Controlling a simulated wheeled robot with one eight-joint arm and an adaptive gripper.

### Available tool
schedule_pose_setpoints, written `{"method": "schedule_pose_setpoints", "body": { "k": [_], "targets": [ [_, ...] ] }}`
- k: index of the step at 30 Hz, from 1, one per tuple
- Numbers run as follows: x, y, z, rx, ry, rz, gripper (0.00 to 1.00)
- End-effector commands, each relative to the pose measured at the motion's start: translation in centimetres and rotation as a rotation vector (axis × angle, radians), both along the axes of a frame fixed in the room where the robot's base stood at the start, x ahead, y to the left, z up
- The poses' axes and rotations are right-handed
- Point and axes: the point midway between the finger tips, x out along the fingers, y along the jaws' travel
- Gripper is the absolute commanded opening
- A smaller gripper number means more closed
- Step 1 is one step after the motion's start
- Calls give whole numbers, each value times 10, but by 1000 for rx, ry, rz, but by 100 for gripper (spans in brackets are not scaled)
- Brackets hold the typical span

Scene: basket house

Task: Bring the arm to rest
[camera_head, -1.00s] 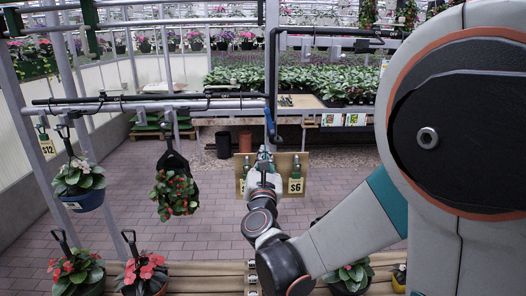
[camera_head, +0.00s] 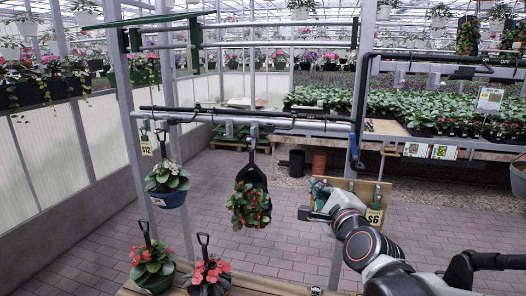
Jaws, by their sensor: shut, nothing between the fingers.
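My gripper (camera_head: 312,202) is shut and empty, with a teal part on top. It points away to the left in the middle right of the head view. My arm reaches up to it from the lower right. In the picture the gripper overlaps the left side of a brown board (camera_head: 343,185) with a green-topped $6 tag (camera_head: 375,206). I cannot tell whether it touches the board.
A rail (camera_head: 240,120) left of my gripper carries a blue pot (camera_head: 167,197) and a black hanging planter (camera_head: 252,177). Two red-flowered pots (camera_head: 153,264) (camera_head: 208,277) stand at the lower left. A grey post (camera_head: 357,120) rises behind the gripper. Brick floor (camera_head: 270,265) is open between.

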Motion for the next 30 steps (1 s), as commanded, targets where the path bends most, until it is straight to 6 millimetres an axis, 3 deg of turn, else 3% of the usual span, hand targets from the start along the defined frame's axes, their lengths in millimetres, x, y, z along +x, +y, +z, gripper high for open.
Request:
{"method": "schedule_pose_setpoints", "body": {
  "k": [6,12,18,21,26,30],
  "targets": [
    [-66,7,-38,-686,150,219,0],
    [-140,-12,-84,-1268,284,492,0],
    [-208,-41,-120,-1669,388,774,0],
    [-227,-52,-129,-1771,416,866,0],
    [-230,-60,-127,-1855,421,904,0],
    [-190,-72,-100,-1978,371,817,0]
  ]
}}
